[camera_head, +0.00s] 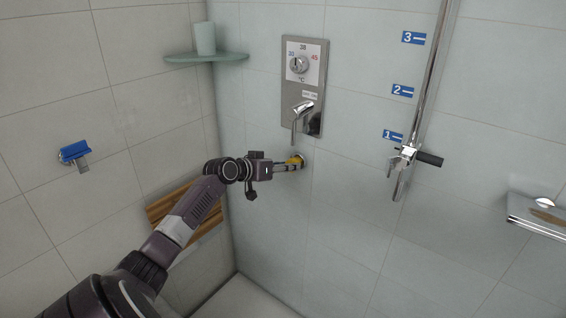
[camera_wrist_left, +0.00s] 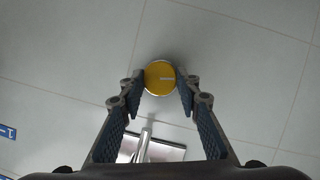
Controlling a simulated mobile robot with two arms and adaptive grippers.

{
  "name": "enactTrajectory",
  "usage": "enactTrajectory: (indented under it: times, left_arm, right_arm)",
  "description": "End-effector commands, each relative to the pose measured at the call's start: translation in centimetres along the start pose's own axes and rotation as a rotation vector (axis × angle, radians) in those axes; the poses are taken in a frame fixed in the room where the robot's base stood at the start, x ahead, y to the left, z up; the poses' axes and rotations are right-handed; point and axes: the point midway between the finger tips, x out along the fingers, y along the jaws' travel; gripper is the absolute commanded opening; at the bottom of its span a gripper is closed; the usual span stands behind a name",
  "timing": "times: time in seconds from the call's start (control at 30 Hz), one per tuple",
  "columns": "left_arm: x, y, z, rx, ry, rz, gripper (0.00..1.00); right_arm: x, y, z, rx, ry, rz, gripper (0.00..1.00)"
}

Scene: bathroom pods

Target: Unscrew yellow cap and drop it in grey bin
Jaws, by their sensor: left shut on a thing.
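The yellow cap (camera_head: 296,160) is on the tiled back wall, below the shower control panel. In the left wrist view the yellow cap (camera_wrist_left: 160,78) is round, with a short white line on its face and a pale metal rim around it. My left gripper (camera_head: 292,165) reaches to the wall and is shut on the cap. In the left wrist view the left gripper (camera_wrist_left: 162,90) has one finger on each side of the cap. The grey bin is in neither view. My right gripper is not in view.
The control panel (camera_head: 304,72) with its lever spout (camera_head: 303,112) is just above my gripper. A glass corner shelf (camera_head: 207,57) holds a cup (camera_head: 204,38). A chrome rail (camera_head: 428,90) stands to the right. A wooden slatted seat (camera_head: 178,205) is behind my arm.

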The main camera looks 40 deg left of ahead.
Motion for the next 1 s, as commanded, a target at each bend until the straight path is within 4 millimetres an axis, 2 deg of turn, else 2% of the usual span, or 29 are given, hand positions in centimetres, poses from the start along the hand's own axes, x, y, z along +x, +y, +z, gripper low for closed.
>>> enactTrajectory:
  times: [0.17,0.47,0.87,1.0]
  left_arm:
    - [0.0,-0.3,-0.2,-0.035,0.007,0.009,0.00]
    - [-0.1,-0.6,-0.2,-0.254,0.009,0.101,0.00]
    - [-0.1,-0.6,-0.3,-0.288,0.010,0.114,0.00]
    - [0.0,-0.7,-0.1,-0.384,0.012,0.154,0.00]
  right_arm:
    - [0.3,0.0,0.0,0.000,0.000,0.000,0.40]
    - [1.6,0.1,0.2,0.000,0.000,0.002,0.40]
    - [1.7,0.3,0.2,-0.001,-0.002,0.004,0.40]
    - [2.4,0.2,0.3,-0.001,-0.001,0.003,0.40]
